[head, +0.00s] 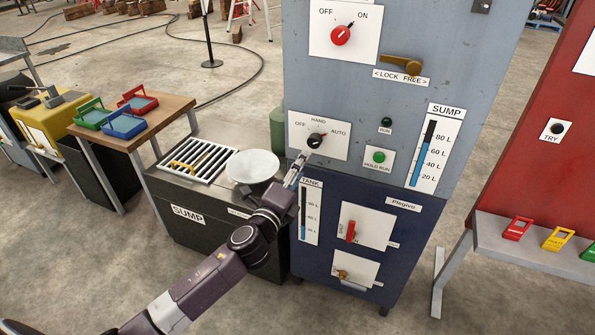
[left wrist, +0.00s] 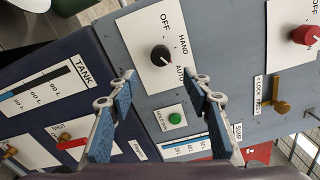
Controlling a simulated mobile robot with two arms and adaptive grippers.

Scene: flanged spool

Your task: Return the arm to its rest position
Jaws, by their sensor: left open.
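My left gripper (head: 300,165) is at the front of the grey-and-blue cabinet, just below and left of the black selector knob (head: 315,141). In the left wrist view, the gripper (left wrist: 160,82) has its two blue-padded fingers spread apart with nothing between them. The knob (left wrist: 160,55) shows beyond the fingertips, apart from them, on a white plate marked OFF, HAND and AUTO. In the head view its pointer leans up and right; its exact setting is hard to tell. My left arm reaches in from the lower left. My right gripper is out of view.
The cabinet carries a red OFF/ON knob (head: 341,36), a brass lever (head: 400,64), a green button (head: 379,156) and a red valve handle (head: 351,231). The sump box holds a white bowl (head: 252,168) beside my arm. Open floor lies at lower left.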

